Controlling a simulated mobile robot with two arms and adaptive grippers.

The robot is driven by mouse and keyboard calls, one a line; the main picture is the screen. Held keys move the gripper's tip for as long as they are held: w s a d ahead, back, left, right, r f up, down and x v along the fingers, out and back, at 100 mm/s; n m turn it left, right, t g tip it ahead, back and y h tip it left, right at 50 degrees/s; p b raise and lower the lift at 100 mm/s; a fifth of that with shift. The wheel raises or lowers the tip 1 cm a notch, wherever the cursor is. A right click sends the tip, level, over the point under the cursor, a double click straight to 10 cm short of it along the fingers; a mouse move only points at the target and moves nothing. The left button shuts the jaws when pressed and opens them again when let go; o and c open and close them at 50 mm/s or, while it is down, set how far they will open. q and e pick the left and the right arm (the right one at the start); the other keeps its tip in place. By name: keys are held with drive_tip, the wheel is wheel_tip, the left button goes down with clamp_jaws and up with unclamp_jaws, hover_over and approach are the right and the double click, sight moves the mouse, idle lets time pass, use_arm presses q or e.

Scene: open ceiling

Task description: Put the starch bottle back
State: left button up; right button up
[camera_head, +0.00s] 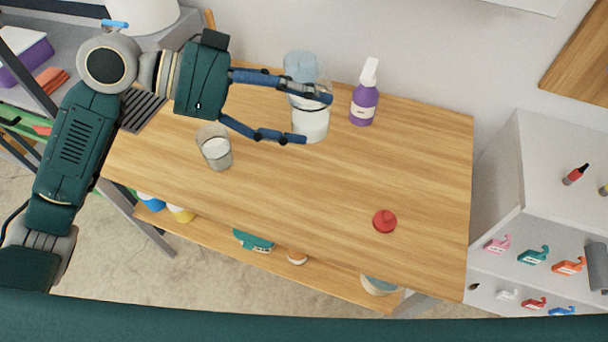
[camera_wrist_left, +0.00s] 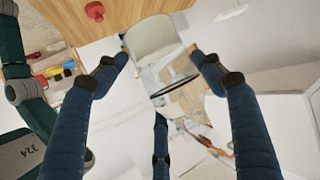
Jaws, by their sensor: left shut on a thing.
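A clear bottle with white contents (camera_head: 311,124), likely the starch bottle, has no lid on it. My left gripper (camera_head: 316,118) is shut on it, with one finger across its upper part and another at its left side. In the left wrist view the bottle (camera_wrist_left: 153,42) lies between the fingertips of my left gripper (camera_wrist_left: 160,68), its open rim facing the camera. Whether its base touches the table is unclear. A red cap (camera_head: 384,221) lies on the wooden table (camera_head: 300,185); it also shows in the left wrist view (camera_wrist_left: 94,11). My right gripper is not in view.
A glass with white contents (camera_head: 215,150) stands left of the bottle. A bluish clear container (camera_head: 299,65) stands behind it and a purple bottle (camera_head: 364,103) to its right. A low shelf (camera_head: 330,282) and a white rack (camera_head: 530,225) hold other items. The table's front middle is clear.

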use_arm(q)
wheel_tip(320, 180, down, 17)
drive_tip(key=shift+f+p, duration=0.1)
drive_tip(key=shift+p, duration=0.65)
drive_tip(key=shift+f, duration=0.2)
drive_tip(key=o, duration=1.4)
drive_tip(key=shift+r, duration=0.1)
